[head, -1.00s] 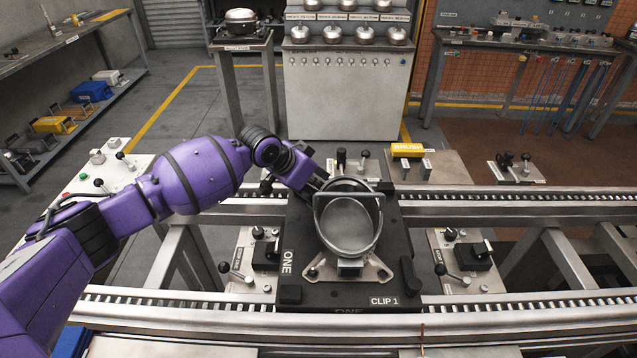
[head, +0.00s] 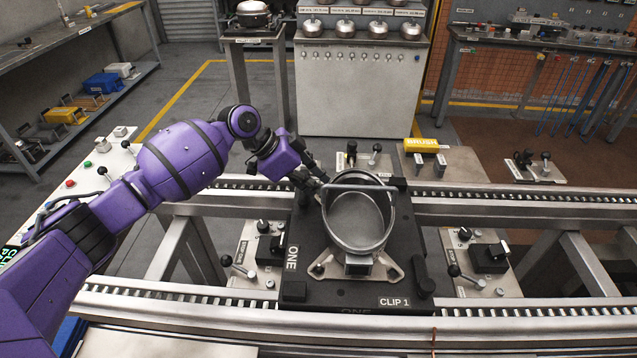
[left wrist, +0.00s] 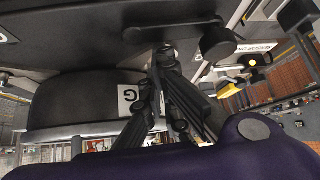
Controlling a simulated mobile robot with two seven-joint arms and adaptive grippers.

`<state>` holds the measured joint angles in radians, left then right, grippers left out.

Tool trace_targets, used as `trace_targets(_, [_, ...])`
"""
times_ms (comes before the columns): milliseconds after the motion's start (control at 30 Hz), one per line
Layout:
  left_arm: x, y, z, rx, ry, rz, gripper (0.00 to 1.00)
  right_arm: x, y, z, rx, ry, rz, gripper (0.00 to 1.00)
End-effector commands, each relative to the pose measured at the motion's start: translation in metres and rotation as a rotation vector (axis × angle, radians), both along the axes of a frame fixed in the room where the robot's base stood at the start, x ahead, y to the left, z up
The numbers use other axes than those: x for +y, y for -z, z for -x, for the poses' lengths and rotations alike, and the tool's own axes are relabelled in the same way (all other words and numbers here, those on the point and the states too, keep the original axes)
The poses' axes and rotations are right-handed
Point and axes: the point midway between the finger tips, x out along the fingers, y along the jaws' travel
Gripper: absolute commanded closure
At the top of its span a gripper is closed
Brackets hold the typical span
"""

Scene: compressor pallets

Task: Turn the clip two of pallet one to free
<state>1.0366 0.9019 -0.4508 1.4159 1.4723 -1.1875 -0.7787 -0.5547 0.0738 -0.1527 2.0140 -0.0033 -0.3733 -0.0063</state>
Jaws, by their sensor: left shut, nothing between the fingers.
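Pallet one (head: 310,235), a black plate marked ONE and CLIP 1, sits on the roller rails. It carries a round metal compressor shell (head: 357,222) with a handle across it. Clip one (head: 421,277) is a black lever at the plate's near right. My left gripper (head: 320,182) is at the plate's far left, beside the shell, and hides that corner. In the left wrist view its shut, empty fingers (left wrist: 165,55) are close to a dark rounded lever (left wrist: 218,42), probably clip two; I cannot tell whether they touch. My right gripper is out of view.
Metal roller rails (head: 480,208) run along both sides of the pallet. Small lever stations (head: 255,262) stand left and right of it. A grey cabinet (head: 358,95) stands behind.

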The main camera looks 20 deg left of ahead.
Motion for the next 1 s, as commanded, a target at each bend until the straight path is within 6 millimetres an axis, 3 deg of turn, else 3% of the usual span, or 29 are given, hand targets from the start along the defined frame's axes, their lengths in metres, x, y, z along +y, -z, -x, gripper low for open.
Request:
trace_targets(767, [0.005,0.0,0.003,0.001,-0.002,-0.002,1.0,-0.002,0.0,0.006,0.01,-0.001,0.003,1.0])
trace_targets(1000, [0.023,-0.024,0.01,-0.001,-0.003,-0.005,1.0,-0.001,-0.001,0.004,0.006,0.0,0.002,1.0])
